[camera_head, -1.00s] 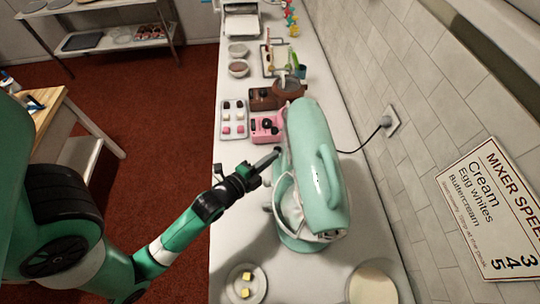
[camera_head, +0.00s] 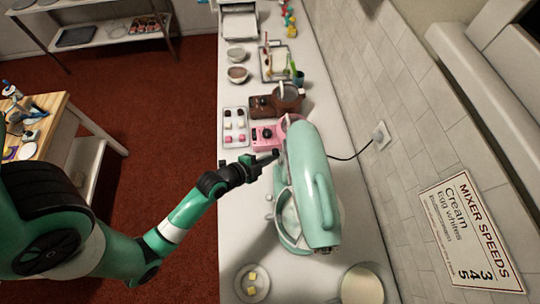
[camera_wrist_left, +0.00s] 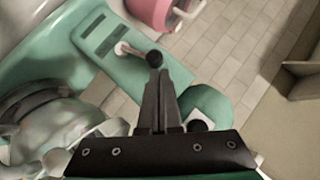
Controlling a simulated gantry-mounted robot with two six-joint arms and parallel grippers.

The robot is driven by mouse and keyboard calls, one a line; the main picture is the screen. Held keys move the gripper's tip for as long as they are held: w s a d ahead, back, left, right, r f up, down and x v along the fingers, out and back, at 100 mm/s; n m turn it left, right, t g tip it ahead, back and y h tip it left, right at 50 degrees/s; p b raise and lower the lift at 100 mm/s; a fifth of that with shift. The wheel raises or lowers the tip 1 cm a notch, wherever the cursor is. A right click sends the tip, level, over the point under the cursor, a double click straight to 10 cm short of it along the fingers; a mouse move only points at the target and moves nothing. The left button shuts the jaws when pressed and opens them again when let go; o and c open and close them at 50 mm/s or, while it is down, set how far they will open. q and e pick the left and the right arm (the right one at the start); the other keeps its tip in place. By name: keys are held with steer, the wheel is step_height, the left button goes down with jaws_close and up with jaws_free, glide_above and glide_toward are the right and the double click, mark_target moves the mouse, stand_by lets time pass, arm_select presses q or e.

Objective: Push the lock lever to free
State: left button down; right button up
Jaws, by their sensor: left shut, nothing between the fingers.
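The teal stand mixer (camera_head: 318,185) stands on the white counter. In the left wrist view, a lever (camera_wrist_left: 130,50) with a pale stem and black ball end (camera_wrist_left: 154,58) sticks out of the mixer's side beside two dark slots (camera_wrist_left: 105,47). No label shows whether it is the lock lever. My left gripper (camera_head: 274,156) is shut and empty at the mixer's left side. In the left wrist view its fingertips (camera_wrist_left: 160,74) are right by the black ball; I cannot tell whether they touch it. A second dark knob (camera_wrist_left: 197,126) shows beside the fingers. My right gripper is not in view.
A pink machine (camera_head: 268,136) and a brown one (camera_head: 272,103) stand behind the mixer. A tray of small blocks (camera_head: 234,128) lies to their left. A plate with yellow pieces (camera_head: 252,283) and a bowl (camera_head: 362,287) are in front. The wall is close on the right.

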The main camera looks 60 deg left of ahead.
arm_select(q)
steer(key=shift+d+r+p, duration=0.1)
steer(key=shift+r+p, duration=0.55)
steer(key=shift+r, duration=0.1)
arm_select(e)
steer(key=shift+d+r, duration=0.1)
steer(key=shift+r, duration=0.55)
